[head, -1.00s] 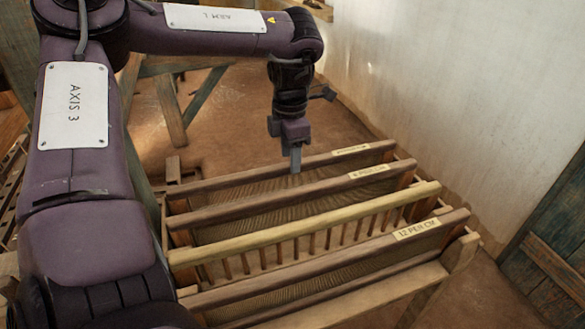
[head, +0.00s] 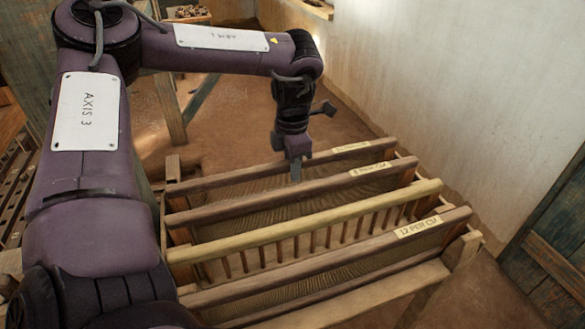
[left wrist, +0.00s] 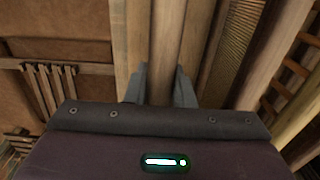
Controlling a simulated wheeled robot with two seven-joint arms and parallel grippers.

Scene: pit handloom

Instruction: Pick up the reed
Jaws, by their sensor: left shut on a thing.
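Several reeds with long wooden bars lie side by side in a wooden rack. The farthest reed (head: 225,181) has a pale label near its right end, too small to read surely. My left gripper (head: 295,172) reaches down onto its top bar from above, near the middle. In the left wrist view, the two fingers (left wrist: 160,88) stand on either side of this wooden bar (left wrist: 168,40), shut on it. The reed still sits in the rack. Part of its bar is hidden behind the fingers. My right gripper is not in view.
A reed labelled "12 PER CM" (head: 330,256) lies nearest, with a pale yellow bar (head: 300,229) over slats behind it. Another labelled reed (head: 290,195) lies close in front of the held one. A plastered wall (head: 460,90) stands right; bare floor (head: 235,130) lies beyond.

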